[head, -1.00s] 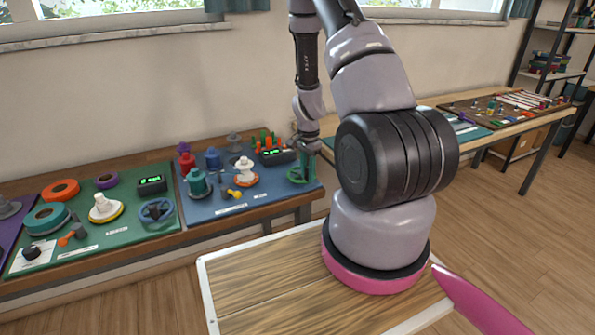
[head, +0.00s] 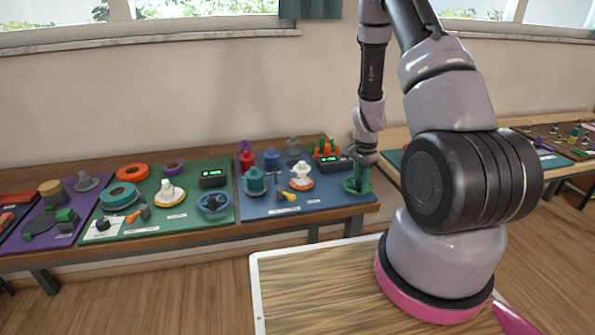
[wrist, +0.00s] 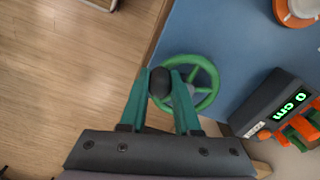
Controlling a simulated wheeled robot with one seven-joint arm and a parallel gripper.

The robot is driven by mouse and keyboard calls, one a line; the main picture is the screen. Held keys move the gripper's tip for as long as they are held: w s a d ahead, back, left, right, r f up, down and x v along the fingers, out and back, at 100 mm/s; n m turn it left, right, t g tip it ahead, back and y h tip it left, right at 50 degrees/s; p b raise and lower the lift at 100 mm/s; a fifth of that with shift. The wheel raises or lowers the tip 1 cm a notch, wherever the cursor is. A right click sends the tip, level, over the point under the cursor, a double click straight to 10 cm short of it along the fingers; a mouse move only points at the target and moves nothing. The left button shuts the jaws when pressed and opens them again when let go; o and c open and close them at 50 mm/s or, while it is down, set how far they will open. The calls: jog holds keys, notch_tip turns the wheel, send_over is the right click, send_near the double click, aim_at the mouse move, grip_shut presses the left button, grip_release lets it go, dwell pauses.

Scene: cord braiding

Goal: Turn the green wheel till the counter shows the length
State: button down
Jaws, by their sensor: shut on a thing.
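The green wheel (head: 354,187) sits at the right end of the blue board; its spoked rim (wrist: 213,80) shows clearly in the wrist view. My gripper (wrist: 160,84) is shut on the wheel's dark knob (wrist: 159,79), with one teal finger on each side of it. In the head view my gripper (head: 361,172) is small, over the wheel. The counter (wrist: 280,105) is a dark box beside the wheel and reads 0 cm in green. It also shows in the head view (head: 333,164), too small to read there.
The blue board (head: 262,207) also holds spools and small parts. A green board (head: 178,221) and a purple board lie to its left, each with more parts. In the wrist view, orange pieces (wrist: 300,127) stand right beside the counter. Bare floor lies left of the table edge.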

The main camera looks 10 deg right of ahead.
aim_at(347, 189)
jog(key=w+a, duration=0.2)
jog(key=a, duration=0.1)
jog(key=shift+w+a, duration=0.15)
jog(key=shift+w, duration=0.2)
jog(key=w, duration=0.3)
jog(key=shift+w+a, duration=0.1)
jog(key=w+d, duration=0.1)
jog(key=w, duration=0.1)
jog(key=shift+w+d, duration=0.35)
jog(key=d, duration=0.4)
jog(key=shift+w+d, duration=0.1)
jog(key=shift+w, duration=0.3)
jog(key=s+d, duration=0.1)
jog(key=d, duration=0.1)
jog(key=shift+s+d, duration=0.35)
jog(key=shift+s, duration=0.05)
jog(key=s, duration=0.1)
jog(key=s+d, duration=0.1)
jog(key=s, duration=0.1)
jog(key=shift+s, duration=0.1)
jog(key=s+a, duration=0.3)
jog(key=s, duration=0.1)
jog(key=shift+s+a, duration=0.25)
jog(key=shift+a, duration=0.15)
jog(key=shift+s+a, duration=0.1)
jog(key=shift+a, duration=0.5)
